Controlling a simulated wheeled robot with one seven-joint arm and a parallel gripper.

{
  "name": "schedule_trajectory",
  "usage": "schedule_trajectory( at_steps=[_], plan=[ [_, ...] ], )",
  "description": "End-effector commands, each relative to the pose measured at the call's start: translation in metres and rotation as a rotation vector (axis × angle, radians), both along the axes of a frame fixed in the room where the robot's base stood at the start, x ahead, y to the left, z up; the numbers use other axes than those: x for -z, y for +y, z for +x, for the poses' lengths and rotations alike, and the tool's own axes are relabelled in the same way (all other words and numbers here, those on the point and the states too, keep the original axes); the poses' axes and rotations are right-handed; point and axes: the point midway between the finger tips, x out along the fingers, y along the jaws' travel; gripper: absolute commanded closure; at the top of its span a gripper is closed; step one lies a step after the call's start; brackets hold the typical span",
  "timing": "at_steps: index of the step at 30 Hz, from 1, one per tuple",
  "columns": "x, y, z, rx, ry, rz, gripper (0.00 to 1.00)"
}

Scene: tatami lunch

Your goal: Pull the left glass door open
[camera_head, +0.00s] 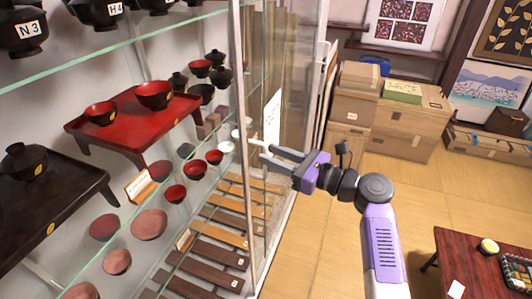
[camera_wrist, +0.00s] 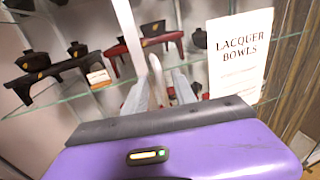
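My gripper (camera_head: 258,152) is in front of the display cabinet, at the height of its middle shelves. In the wrist view its two grey fingers (camera_wrist: 161,84) stand apart, with a pale upright bar (camera_wrist: 156,78), apparently a door handle, showing between them. I cannot tell whether either finger touches the bar. A slim pale upright frame (camera_head: 239,75) runs down the cabinet beside the fingertips. A glass panel with a white "LACQUER BOWLS" sign (camera_wrist: 240,55) is to the right; the sign also shows edge-on in the head view (camera_head: 272,118). Which glass belongs to the left door is unclear.
Glass shelves hold a red stand (camera_head: 130,135), a black stand (camera_head: 60,200) and several bowls. Cardboard boxes (camera_head: 405,125) stand at the back wall. A low red table (camera_head: 455,250) is at the lower right. Tatami floor (camera_head: 325,250) is clear between cabinet and table.

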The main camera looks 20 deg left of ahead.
Motion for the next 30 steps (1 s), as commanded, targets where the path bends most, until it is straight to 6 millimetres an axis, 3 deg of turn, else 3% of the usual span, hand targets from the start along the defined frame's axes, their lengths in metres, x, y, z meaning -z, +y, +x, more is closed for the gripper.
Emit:
schedule_trajectory(
  at_steps=[3, 10, 26, 30],
  plan=[
    [0.001, -0.022, -0.005, 0.003, -0.001, 0.001, 0.68],
    [0.001, -0.046, -0.013, 0.0, -0.001, 0.0, 0.68],
    [0.0, -0.05, -0.014, -0.001, -0.003, -0.001, 0.68],
    [-0.001, -0.051, -0.009, 0.019, -0.074, -0.017, 0.68]
  ],
)
